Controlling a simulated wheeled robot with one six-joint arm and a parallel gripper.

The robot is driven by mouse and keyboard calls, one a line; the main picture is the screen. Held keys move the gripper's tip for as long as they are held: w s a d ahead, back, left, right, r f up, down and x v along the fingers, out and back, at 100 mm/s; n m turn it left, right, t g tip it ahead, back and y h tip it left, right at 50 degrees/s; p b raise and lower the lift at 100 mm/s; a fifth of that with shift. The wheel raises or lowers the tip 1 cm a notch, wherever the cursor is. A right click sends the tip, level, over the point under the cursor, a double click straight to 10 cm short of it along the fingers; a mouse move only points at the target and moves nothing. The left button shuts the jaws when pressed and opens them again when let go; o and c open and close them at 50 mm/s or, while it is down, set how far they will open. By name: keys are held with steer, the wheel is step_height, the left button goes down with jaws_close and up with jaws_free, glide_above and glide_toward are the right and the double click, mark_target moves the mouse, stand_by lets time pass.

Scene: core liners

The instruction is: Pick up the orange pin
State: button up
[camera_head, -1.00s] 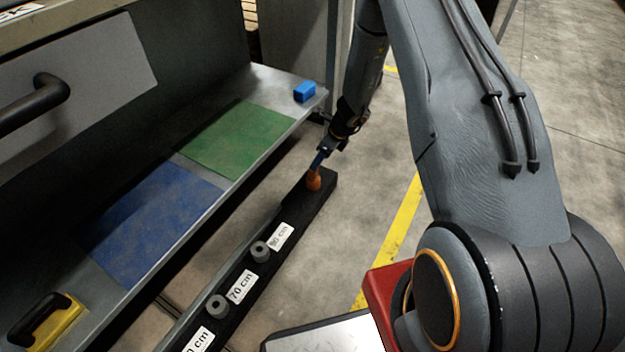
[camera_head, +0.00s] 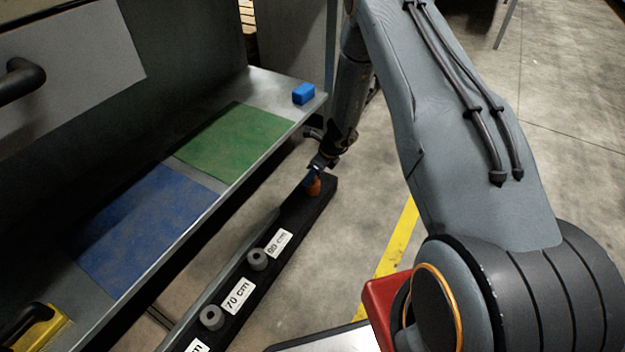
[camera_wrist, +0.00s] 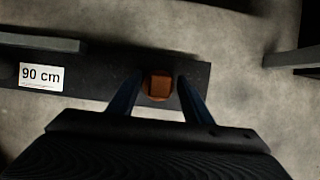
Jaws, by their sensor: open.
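The orange pin (camera_head: 314,187) stands upright near the far end of the black bar (camera_head: 292,214), past the 90 cm label. In the wrist view the pin (camera_wrist: 158,85) shows from above, between the tips of my two fingers. My gripper (camera_head: 315,174) is open and pointed down over the pin; its blue fingers partly hide the pin in the head view. In the wrist view my gripper (camera_wrist: 158,92) has one finger on each side of the pin, with a small gap on the left and on the right.
Grey pegs (camera_head: 258,260) stand on the bar by its labels. A metal shelf beside the bar carries a green mat (camera_head: 237,140), a blue mat (camera_head: 148,225), a blue block (camera_head: 303,94) and a yellow tool with a black handle (camera_head: 38,328).

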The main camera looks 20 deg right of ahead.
jaws_close()
